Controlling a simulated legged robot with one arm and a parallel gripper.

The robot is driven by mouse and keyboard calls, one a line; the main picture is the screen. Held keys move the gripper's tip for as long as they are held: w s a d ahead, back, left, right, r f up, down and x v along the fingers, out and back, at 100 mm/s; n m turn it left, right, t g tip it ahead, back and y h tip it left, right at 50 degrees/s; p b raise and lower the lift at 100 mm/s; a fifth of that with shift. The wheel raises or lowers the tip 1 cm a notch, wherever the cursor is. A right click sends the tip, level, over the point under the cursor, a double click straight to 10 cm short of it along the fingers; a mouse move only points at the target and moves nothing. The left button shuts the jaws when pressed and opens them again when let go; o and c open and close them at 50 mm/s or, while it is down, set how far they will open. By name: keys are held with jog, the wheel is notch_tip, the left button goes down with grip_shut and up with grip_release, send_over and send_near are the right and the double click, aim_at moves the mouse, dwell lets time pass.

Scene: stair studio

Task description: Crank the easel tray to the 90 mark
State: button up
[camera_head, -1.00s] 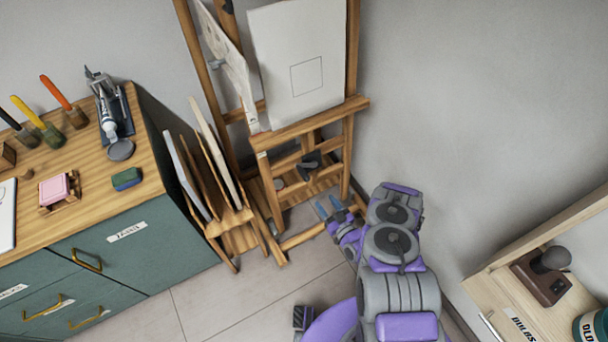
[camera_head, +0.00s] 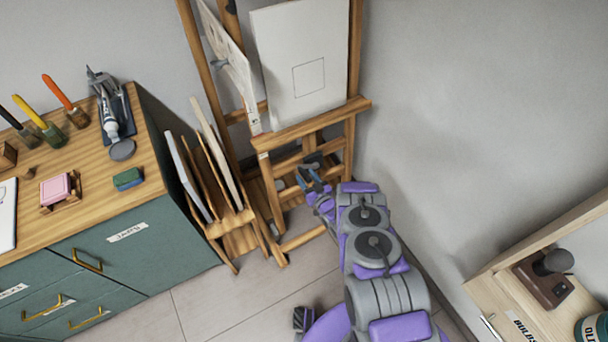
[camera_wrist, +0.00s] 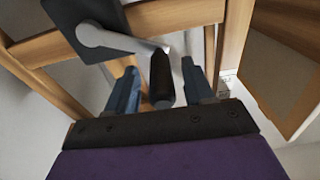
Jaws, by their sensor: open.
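The wooden easel (camera_head: 348,60) stands against the wall with a white canvas (camera_head: 290,60) on its tray (camera_head: 310,125). In the wrist view the crank shows as a grey arm (camera_wrist: 105,37) on a dark plate (camera_wrist: 85,15), with a black handle (camera_wrist: 161,80). My gripper (camera_head: 310,175) is open at the easel's lower frame, below the tray. In the wrist view my gripper (camera_wrist: 160,82) has one blue finger on each side of the handle, with visible gaps; the fingers do not appear to touch it. I cannot read any 90 mark.
A rack of boards (camera_head: 232,217) stands left of the easel, beside a green cabinet (camera_head: 130,260) with paint things on top. A pale wooden shelf unit (camera_head: 490,290) stands at the lower right. Grey floor (camera_head: 225,290) is clear in front of the rack.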

jog(key=shift+x, duration=1.2)
jog(key=shift+c, duration=0.4)
grip_shut()
